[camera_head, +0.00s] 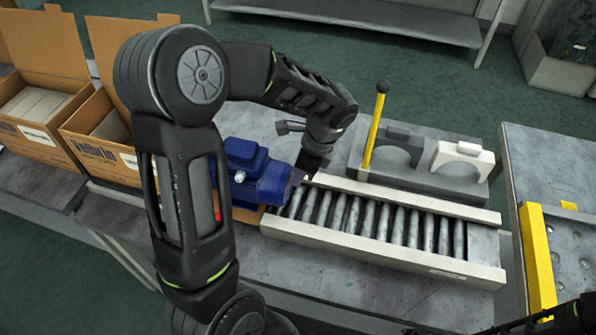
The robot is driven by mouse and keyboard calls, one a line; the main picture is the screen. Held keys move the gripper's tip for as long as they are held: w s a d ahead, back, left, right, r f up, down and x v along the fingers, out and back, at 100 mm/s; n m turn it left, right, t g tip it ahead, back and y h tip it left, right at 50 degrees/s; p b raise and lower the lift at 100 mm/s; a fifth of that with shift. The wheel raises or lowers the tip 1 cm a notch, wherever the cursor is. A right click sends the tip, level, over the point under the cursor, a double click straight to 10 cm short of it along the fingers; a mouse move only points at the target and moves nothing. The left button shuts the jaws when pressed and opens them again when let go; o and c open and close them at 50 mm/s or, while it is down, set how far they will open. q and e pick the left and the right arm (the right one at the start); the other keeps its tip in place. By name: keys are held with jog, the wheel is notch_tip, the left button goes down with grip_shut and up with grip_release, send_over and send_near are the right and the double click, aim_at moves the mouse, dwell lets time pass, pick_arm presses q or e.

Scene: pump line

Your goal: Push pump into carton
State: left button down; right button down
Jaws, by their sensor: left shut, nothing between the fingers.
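The blue pump (262,182) lies at the left end of the roller conveyor (375,222), mostly left of the rollers. A strip of brown cardboard (246,214) shows under its front side; how far the pump is inside a carton is hidden by my left arm. My left gripper (305,172) is shut and empty, pointing down at the pump's right end, touching or very close to it. A brown carton (97,152) with an open flap stands left of my arm, partly hidden by it.
Another open carton (45,145) holding grey packing stands at the far left. Behind the conveyor, a grey fixture (420,180) carries a yellow upright lever (373,130) and a white clamp block (462,157). A yellow-edged table (538,255) stands at the right.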

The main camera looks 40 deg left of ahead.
aim_at(290, 196)
pick_arm(q)
notch_tip(290, 196, down, 6)
jog(key=b, duration=0.3)
jog(key=shift+b, duration=0.3)
jog(key=shift+s+a, duration=0.15)
jog(key=shift+a, duration=0.25)
dwell(1.6)
jog(key=shift+a, duration=0.15)
jog(key=shift+s+a+p, duration=0.15)
jog(key=shift+s+a, duration=0.2)
jog(key=shift+a, duration=0.4)
jog(key=shift+s+a+p, duration=0.15)
jog(key=shift+s+a, duration=0.15)
jog(key=shift+a, duration=0.5)
jog(key=shift+s+a, duration=0.25)
jog(key=shift+a, duration=0.4)
jog(key=shift+s+a, duration=0.2)
jog(key=shift+a, duration=0.5)
